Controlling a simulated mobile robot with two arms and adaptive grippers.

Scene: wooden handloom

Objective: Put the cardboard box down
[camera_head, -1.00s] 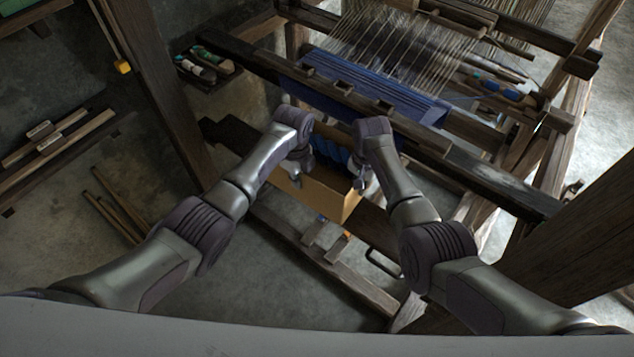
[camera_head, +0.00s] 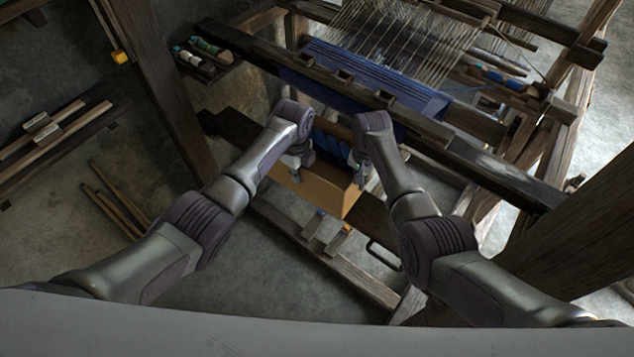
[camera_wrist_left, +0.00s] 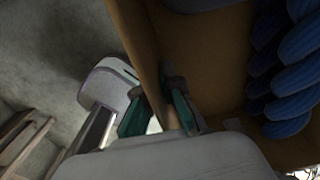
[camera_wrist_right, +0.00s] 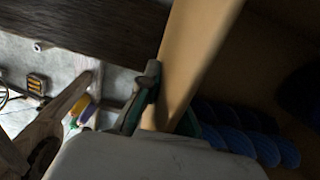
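The open cardboard box (camera_head: 318,192) is between my two arms in the head view, just in front of the loom's dark beam. Several blue yarn twists lie in it and show in the left wrist view (camera_wrist_left: 292,105). My left gripper (camera_head: 296,177) has its green-padded fingers on both sides of one box wall (camera_wrist_left: 147,45), closed on it. My right gripper (camera_head: 361,181) pinches the opposite wall (camera_wrist_right: 192,55) the same way; its inner finger is mostly hidden. The box's underside is hidden, so I cannot tell whether it touches the wooden bench (camera_head: 375,218).
The loom's dark beam (camera_head: 470,165) and blue cloth (camera_head: 385,85) lie just beyond the box. A thick post (camera_head: 160,95) stands left, and another (camera_head: 580,235) right. A lower rail (camera_head: 335,262) runs below the box. Bare floor (camera_head: 265,275) shows at the lower left.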

